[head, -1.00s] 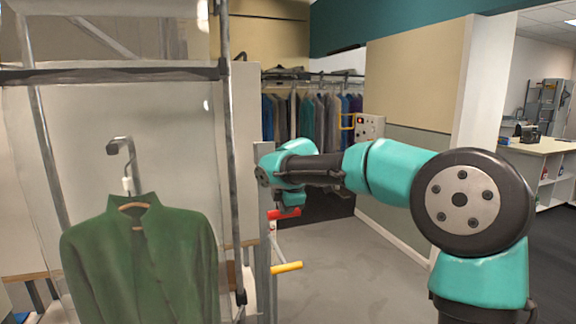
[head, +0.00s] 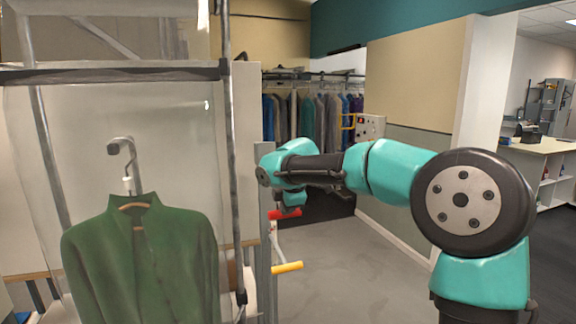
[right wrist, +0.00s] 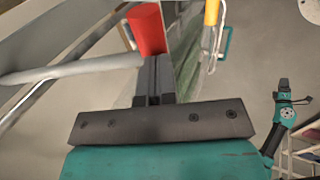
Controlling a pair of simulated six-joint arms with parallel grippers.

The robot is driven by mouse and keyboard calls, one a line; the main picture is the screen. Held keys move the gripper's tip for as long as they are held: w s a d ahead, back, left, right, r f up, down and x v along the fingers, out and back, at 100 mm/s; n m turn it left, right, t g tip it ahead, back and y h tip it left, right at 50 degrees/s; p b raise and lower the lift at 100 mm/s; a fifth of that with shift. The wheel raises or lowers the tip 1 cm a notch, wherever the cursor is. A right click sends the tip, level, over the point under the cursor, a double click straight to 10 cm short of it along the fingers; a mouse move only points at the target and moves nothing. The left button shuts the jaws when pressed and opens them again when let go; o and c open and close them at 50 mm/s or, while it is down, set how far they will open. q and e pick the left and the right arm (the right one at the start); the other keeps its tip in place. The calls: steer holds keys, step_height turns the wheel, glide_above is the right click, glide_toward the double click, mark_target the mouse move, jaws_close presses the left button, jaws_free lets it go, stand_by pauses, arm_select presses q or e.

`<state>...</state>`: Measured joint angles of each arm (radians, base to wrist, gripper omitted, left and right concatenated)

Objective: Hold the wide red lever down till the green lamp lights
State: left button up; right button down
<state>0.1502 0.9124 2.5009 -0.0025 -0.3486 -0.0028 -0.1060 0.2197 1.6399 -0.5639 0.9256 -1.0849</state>
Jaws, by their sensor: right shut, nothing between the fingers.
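The wide red lever (head: 285,214) sticks out beside the grey post, left of centre in the head view. In the right wrist view the red lever (right wrist: 147,28) is just beyond my fingertips. My right gripper (head: 291,208) is directly above the lever, its fingers (right wrist: 153,65) shut and empty. The fingertips overlap the lever's near end in the picture; I cannot tell whether they press on it. A pale control box (head: 370,127) is on the wall behind; no lit green lamp can be made out. A small teal arm, seemingly my left, shows in the right wrist view, its gripper (right wrist: 284,86) unclear.
A yellow lever (head: 287,267) is lower on the same post, and shows in the right wrist view (right wrist: 211,12). A green shirt (head: 140,255) hangs on a hook at left. A rail of clothes (head: 310,118) stands behind. The floor (head: 335,265) right of the levers is clear.

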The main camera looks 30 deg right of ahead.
steer(key=shift+a+f, duration=0.1)
steer(key=shift+f, duration=0.75)
steer(key=shift+v, duration=0.75)
steer(key=s+v, duration=0.1)
steer(key=v, duration=1.2)
steer(key=shift+s, duration=0.35)
steer(key=shift+a+r, duration=0.15)
